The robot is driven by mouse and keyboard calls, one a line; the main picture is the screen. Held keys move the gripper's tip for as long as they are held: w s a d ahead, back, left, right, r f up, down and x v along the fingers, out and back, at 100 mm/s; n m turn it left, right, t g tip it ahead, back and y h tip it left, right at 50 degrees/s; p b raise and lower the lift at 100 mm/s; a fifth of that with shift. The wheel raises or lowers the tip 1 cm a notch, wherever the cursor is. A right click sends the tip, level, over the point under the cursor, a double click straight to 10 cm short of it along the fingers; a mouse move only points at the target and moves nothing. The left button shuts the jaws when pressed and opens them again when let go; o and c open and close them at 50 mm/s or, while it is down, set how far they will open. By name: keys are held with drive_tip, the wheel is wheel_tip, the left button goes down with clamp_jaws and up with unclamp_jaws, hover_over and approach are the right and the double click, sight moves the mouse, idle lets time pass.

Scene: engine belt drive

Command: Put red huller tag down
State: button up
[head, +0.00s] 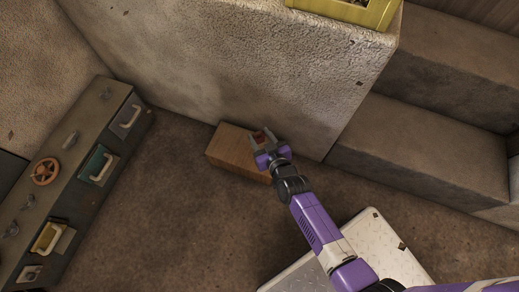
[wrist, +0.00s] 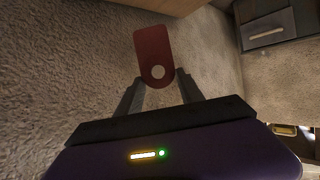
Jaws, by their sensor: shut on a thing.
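The red huller tag (wrist: 154,52) is a flat dark-red plate with rounded corners and a pale round spot near its lower end. My gripper (wrist: 158,88) is shut on that lower end, and the rest of the tag sticks out beyond the fingertips. In the head view my gripper (head: 262,141) is over or beside the right part of a brown box by the wall. The tag (head: 259,136) shows there only as a small reddish patch between the fingers. I cannot tell its height above the box.
The brown box (head: 232,147) stands on the floor against a rough pale block (head: 230,65). A yellow crate (head: 352,10) sits on top of the block. A dark cabinet (head: 75,165) with handles and a red wheel (head: 45,171) stands at left. Steps (head: 425,150) are at right. The floor (head: 165,210) between is clear.

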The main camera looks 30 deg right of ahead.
wheel_tip(320, 180, down, 8)
drive_tip(key=b, duration=0.4)
drive_tip(key=shift+f, duration=0.25)
drive_tip(key=shift+f, duration=0.1)
drive_tip(key=shift+f, duration=0.15)
drive_tip(key=o, duration=1.3)
